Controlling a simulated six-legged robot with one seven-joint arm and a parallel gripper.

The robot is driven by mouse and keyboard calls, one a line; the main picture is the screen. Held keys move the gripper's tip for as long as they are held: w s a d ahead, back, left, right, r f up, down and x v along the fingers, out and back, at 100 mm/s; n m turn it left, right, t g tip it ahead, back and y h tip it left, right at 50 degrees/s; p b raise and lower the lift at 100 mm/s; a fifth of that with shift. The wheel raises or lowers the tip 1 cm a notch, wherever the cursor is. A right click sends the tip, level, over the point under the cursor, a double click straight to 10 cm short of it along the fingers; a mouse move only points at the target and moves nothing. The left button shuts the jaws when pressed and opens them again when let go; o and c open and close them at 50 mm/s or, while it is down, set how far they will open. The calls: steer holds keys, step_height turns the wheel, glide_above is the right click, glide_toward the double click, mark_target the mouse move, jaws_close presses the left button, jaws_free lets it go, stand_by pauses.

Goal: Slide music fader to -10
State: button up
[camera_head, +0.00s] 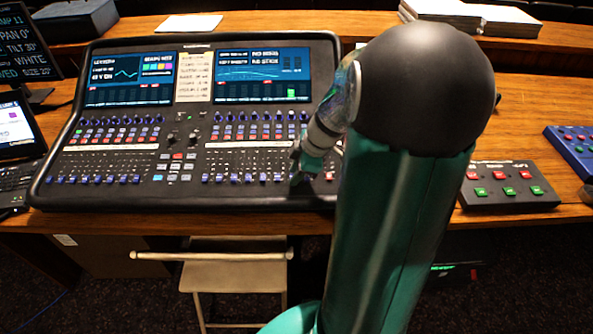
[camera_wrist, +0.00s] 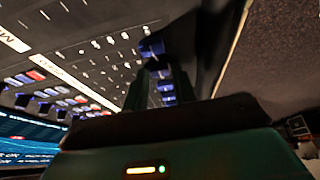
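The mixing desk (camera_head: 189,195) lies on the wooden table, with rows of blue-capped faders along its front. My gripper (camera_head: 297,178) is down at the right end of the right-hand fader row. In the wrist view its two dark fingers (camera_wrist: 154,66) run towards a blue fader cap (camera_wrist: 152,46) at their tips. More blue caps show in the gap between the fingers. I cannot tell whether the fingers grip the cap or only stand around it. The fader labels and scale marks are too small to read, so I cannot tell which one is music.
Two lit screens (camera_head: 262,75) stand at the back of the desk. A small button box (camera_head: 507,185) is to the right, with a blue box (camera_head: 573,147) beyond it. A stool (camera_head: 235,274) stands in front of the table. My arm hides the desk's right edge.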

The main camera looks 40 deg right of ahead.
mark_target(291, 163)
jaws_close()
steer(key=w+d, duration=0.2)
steer(key=w, duration=0.1)
steer(key=w+d, duration=0.1)
steer(key=shift+w+d+r, duration=0.2)
steer(key=shift+w+r, duration=0.05)
steer(key=shift+r, duration=0.05)
steer(key=shift+o, duration=2.4)
jaws_free()
steer(key=v, duration=1.3)
steer(key=shift+s+d+r, duration=0.15)
steer(key=shift+r, duration=0.2)
